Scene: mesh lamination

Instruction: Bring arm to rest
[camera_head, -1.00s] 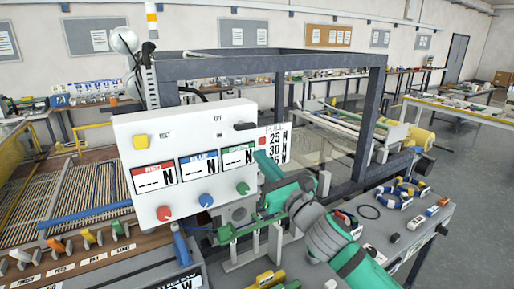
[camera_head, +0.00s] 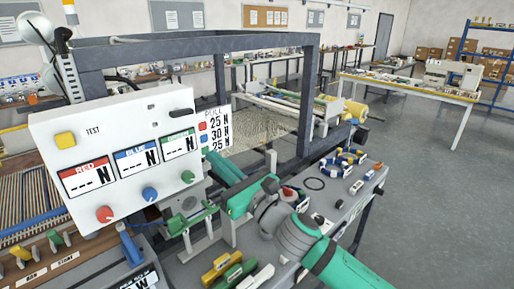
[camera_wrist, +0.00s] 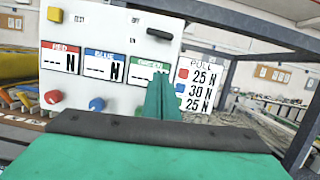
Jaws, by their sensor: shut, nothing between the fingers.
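My gripper (camera_head: 217,165) is green and reaches in from the lower right in the head view, in front of the white control panel (camera_head: 120,190). Its fingers are shut and hold nothing. In the wrist view my gripper (camera_wrist: 163,98) points at the panel (camera_wrist: 105,88), covering part of the green display. The panel carries red, blue and green displays reading dashes, with a red, a blue and a green knob below. I cannot tell whether the fingertips touch anything.
A pull card (camera_head: 217,130) reading 25, 30 and 25 N hangs right of the panel. A dark frame (camera_head: 306,100) stands behind. A grey bench (camera_head: 335,205) with coloured rolls and small parts lies by my arm. Open floor (camera_head: 440,190) is at the right.

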